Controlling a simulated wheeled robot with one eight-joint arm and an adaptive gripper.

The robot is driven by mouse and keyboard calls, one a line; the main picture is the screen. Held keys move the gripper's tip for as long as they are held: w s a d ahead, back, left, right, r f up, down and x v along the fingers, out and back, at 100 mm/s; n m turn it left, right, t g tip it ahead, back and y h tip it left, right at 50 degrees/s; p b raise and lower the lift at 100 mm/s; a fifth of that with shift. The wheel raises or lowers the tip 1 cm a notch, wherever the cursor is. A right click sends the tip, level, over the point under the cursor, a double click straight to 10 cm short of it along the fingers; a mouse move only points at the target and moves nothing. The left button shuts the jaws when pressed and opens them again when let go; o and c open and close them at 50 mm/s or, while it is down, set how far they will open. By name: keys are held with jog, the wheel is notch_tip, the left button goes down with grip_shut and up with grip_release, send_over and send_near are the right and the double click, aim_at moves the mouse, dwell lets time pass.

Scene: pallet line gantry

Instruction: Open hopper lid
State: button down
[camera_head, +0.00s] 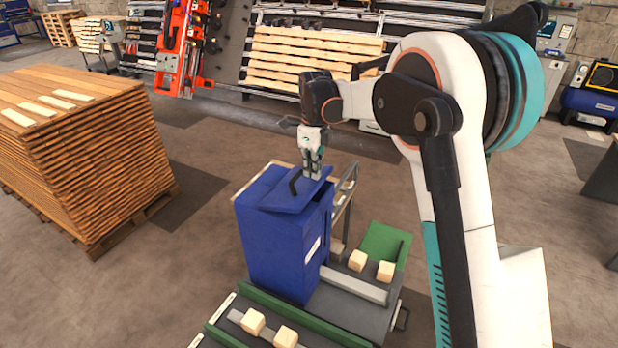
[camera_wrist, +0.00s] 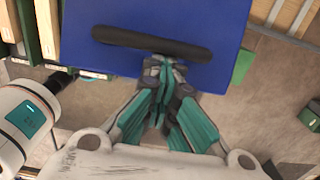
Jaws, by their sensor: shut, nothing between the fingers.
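The blue hopper (camera_head: 275,245) stands upright on the grey bench, and its blue lid (camera_head: 290,191) lies on top, tilted a little. A black bar handle (camera_head: 295,183) sits on the lid. My gripper (camera_head: 312,173) is shut and empty, pointing down at the handle's upper right. In the wrist view the lid (camera_wrist: 150,70) fills the upper middle, with the handle (camera_wrist: 150,43) lying across it. The shut fingertips (camera_wrist: 165,66) are at the handle's lower edge, right of its middle. I cannot tell whether they touch it.
The grey bench (camera_head: 345,310) carries several pale wood blocks, green rails and a green mat (camera_head: 382,243). A tall stack of brown boards (camera_head: 80,150) stands on the left. A red machine (camera_head: 178,50) and a rack of planks (camera_head: 290,60) are at the back. Floor is clear between stack and hopper.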

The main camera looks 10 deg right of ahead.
jog(key=w+a+r, duration=0.4)
jog(key=w+a, duration=0.3)
jog(key=a, duration=0.4)
jog(key=shift+w+a+r, duration=0.35)
jog(key=shift+r, duration=0.05)
dwell(0.4)
